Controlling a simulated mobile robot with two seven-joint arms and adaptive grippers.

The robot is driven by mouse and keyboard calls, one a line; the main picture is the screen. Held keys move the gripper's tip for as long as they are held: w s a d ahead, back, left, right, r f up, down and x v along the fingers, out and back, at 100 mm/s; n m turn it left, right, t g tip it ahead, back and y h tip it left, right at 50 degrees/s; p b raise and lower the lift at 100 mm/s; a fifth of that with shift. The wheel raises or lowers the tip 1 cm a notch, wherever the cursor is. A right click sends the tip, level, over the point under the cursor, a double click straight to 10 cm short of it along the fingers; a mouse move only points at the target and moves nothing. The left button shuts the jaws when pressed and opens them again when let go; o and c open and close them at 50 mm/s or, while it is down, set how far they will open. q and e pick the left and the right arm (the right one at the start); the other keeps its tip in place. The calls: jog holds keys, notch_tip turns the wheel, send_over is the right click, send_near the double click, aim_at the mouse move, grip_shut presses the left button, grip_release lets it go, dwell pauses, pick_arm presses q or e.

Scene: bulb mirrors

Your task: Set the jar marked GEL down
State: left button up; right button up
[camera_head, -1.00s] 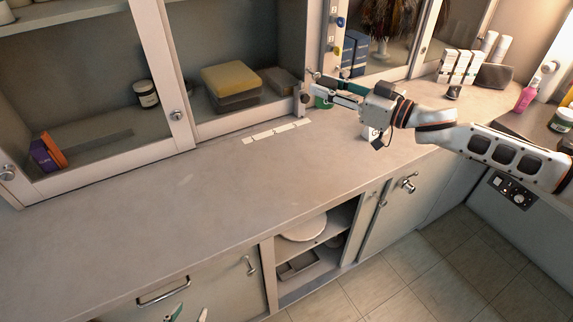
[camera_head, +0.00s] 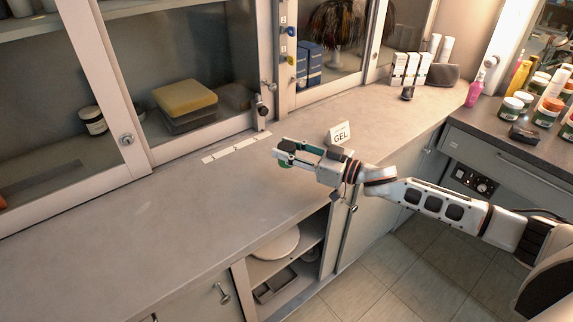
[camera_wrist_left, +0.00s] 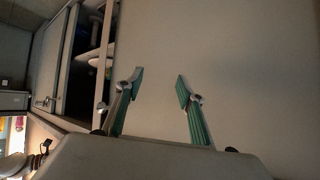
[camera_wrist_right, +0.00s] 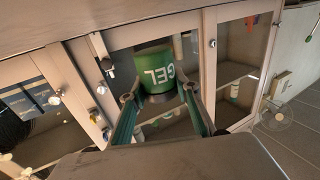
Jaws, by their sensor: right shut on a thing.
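The green jar marked GEL (camera_wrist_right: 155,72) is between the fingers of my right gripper (camera_wrist_right: 158,96) in the right wrist view. In the head view the jar (camera_head: 285,163) is a small green patch, mostly hidden by my right gripper (camera_head: 284,153), over the counter (camera_head: 190,225). I cannot tell whether its base touches the counter. A white card reading GEL (camera_head: 341,134) stands on the counter just beyond that gripper. My left gripper (camera_wrist_left: 160,86) is open and empty in the left wrist view.
White strips (camera_head: 236,147) lie by the cabinet's front. White boxes (camera_head: 411,69) stand at the back right. An open shelf (camera_head: 285,265) is below the counter. The left counter is clear.

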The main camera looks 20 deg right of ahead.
notch_tip(320, 180, down, 4)
jog(key=shift+r+b, duration=0.1)
jog(key=shift+b, duration=0.4)
jog(key=shift+f, duration=0.35)
jog(key=shift+r, duration=0.1)
jog(key=shift+f, duration=0.25)
jog(key=o, duration=1.1)
pick_arm(q)
jog(key=shift+w+a+f, duration=0.15)
jog(key=shift+a+f, duration=0.05)
jog(key=shift+f, duration=0.2)
